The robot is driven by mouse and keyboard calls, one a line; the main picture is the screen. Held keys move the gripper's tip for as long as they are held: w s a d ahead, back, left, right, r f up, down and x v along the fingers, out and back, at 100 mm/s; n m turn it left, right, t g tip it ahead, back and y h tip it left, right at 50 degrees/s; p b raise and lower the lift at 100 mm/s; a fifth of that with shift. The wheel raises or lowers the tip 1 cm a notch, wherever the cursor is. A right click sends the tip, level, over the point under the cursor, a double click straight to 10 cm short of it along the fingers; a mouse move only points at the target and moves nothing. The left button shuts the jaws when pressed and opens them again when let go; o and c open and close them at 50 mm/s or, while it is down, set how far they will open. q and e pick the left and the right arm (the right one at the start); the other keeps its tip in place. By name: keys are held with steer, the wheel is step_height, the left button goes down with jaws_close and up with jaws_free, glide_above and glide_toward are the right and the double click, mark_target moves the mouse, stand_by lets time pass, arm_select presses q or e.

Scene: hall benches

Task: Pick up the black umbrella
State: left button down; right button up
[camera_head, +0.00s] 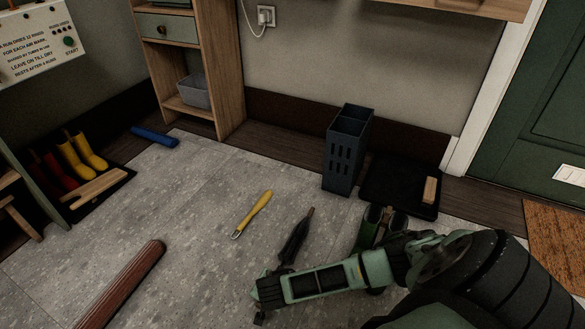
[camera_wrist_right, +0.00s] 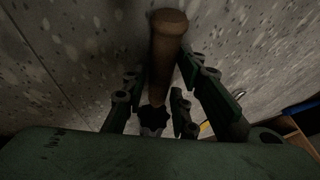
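The black umbrella (camera_head: 294,243) shows in the head view low over or on the grey tiles, its canopy furled and a brown tip at its upper end. Its near end is hidden behind my right forearm. In the right wrist view its brown wooden handle (camera_wrist_right: 168,42) runs between the fingers of my right gripper (camera_wrist_right: 161,82), with a dark collar near the palm. My left gripper is not in view.
A yellow-handled tool (camera_head: 253,213) lies left of the umbrella, and a reddish-brown roll (camera_head: 122,285) lies at lower left. A dark umbrella stand (camera_head: 346,150) and black tray (camera_head: 385,190) stand behind. Green boots (camera_head: 370,222) are partly behind my arm. The floor centre-left is clear.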

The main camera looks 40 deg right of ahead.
jaws_close()
steer(key=shift+r, duration=0.15)
